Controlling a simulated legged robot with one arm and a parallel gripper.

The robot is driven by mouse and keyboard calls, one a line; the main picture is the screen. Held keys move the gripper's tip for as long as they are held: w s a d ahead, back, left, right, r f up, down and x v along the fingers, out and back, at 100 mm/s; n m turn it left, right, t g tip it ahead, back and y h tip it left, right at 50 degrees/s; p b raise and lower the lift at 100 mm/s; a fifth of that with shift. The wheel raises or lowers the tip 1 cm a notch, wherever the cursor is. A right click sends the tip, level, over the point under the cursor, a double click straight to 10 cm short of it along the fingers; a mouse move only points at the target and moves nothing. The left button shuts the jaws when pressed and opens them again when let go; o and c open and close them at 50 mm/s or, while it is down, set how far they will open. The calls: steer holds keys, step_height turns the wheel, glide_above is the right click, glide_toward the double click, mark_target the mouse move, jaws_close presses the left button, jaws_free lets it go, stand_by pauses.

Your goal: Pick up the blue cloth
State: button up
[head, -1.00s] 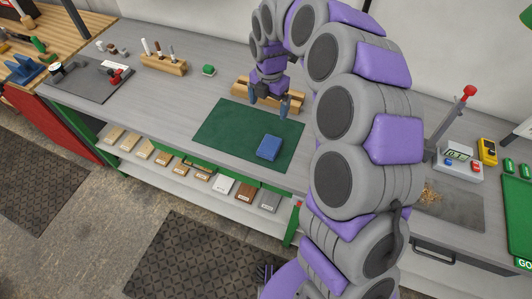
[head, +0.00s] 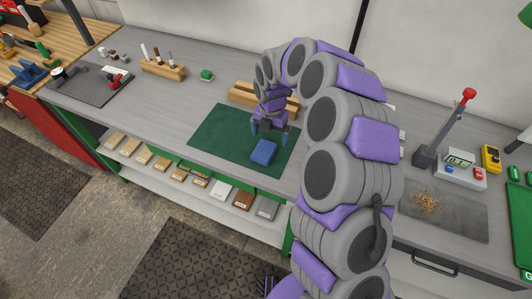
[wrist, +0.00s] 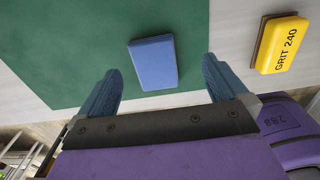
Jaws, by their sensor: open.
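The blue cloth (head: 263,153) is a small folded block lying on the green mat (head: 215,133) on the workbench. It also shows in the wrist view (wrist: 153,62), just beyond and between the two fingertips. My gripper (head: 269,131) is above the mat, just behind the cloth in the head view. Its blue-grey fingers are spread and empty in the wrist view (wrist: 162,75). The cloth appears apart from both fingers.
A yellow sanding block marked GRIT 240 (wrist: 281,44) lies right of the mat in the wrist view. A wooden block (head: 247,97) stands behind the mat. A lever device (head: 452,135) and a sawdust-strewn plate (head: 465,215) are at the right. Bare bench lies left of the mat.

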mark_target(265, 146)
steer(key=shift+f, duration=0.3)
steer(key=a+f, duration=0.1)
steer(key=f+b, duration=0.1)
steer(key=f, duration=0.1)
steer(key=a+f, duration=0.1)
steer(key=f, duration=0.1)
steer(key=shift+a+f+b, duration=0.15)
steer(key=shift+a+b, duration=0.2)
steer(key=shift+d, duration=1.2)
steer(key=shift+c, duration=0.8)
steer(key=shift+a, duration=0.2)
steer(key=c, duration=0.3)
steer(key=shift+a, duration=0.8)
steer(key=c, duration=0.5)
steer(key=shift+d, duration=0.3)
steer(key=shift+c, duration=1.2)
steer(key=shift+d, duration=0.45)
steer(key=shift+a+r, duration=0.2)
steer(key=shift+r, duration=0.45)
steer(key=r, duration=0.1)
steer(key=r+p, duration=0.1)
steer(key=shift+a+r, duration=0.35)
steer(key=shift+a, duration=0.05)
steer(key=s+p, duration=0.1)
steer(key=s, duration=0.9)
steer(key=s+r+p, duration=0.1)
steer(key=s, duration=0.5)
steer(key=shift+d+r+p, duration=0.1)
steer(key=shift+d+p, duration=0.15)
steer(key=shift+p, duration=0.1)
